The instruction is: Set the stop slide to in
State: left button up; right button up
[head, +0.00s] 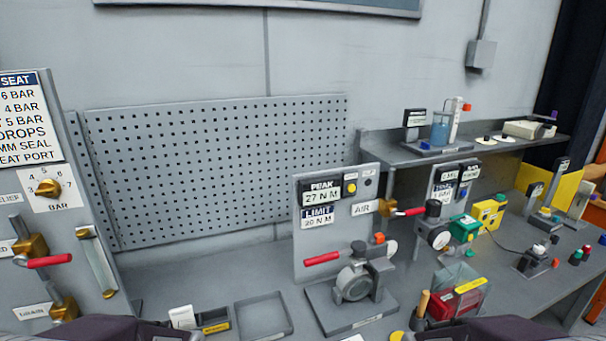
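The valve actuator stand (308,237) is a grey upright panel on a base, right of the picture's middle. It carries a PEAK display (321,193) reading 27 N M, a LIMIT plate (317,216) reading 20 N M, and a brass AIR valve with a red handle (408,212). A round grey actuator body (354,283) with a red lever (322,258) sits in front, with an orange block (379,238) above it. I cannot tell which part is the stop slide or how it is set. My arms show only as dark parts at the bottom edge; their fingertips cannot be made out.
A seat-test panel (40,200) with brass valves stands at the left. A shallow grey tray (262,316) and a small box (213,322) lie in front. A red case (458,296) and a wooden-handled tool (422,305) stand right of the actuator. The bench behind the tray is clear.

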aim_at(377, 239)
jog(key=i+l, duration=0.1)
jog(key=l, duration=0.25)
jog(key=i+l+u, duration=0.1)
jog(key=l, duration=0.3)
jog(key=i+l, duration=0.1)
jog(key=l, duration=0.25)
jog(key=i+l, duration=0.1)
jog(key=l, duration=0.3)
jog(key=u, duration=0.05)
